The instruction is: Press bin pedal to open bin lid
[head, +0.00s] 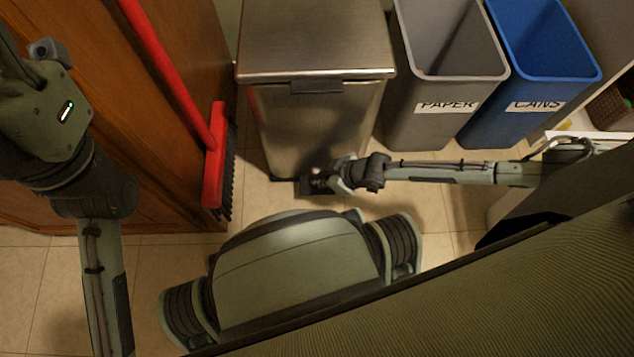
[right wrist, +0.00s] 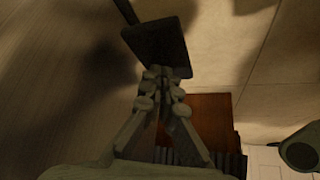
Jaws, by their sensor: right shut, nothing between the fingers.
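The steel bin (head: 315,125) stands at the top middle of the head view, its flat lid (head: 315,40) down and shut. Its dark pedal (head: 320,187) is low at the bin's front, partly hidden by my right gripper. My right gripper (head: 318,178) is shut and empty, down by the bin's foot at the pedal. In the right wrist view the dark pedal plate (right wrist: 160,47) lies just at my closed fingertips (right wrist: 160,72); I cannot tell whether they touch it. My left arm shows at the left, but its gripper is out of view.
A grey paper bin (head: 440,125) and a blue cans bin (head: 515,125) stand open to the right. A red broom (head: 213,155) leans by the wooden cabinet (head: 100,130) on the left. Tiled floor (head: 245,215) is clear between broom and steel bin.

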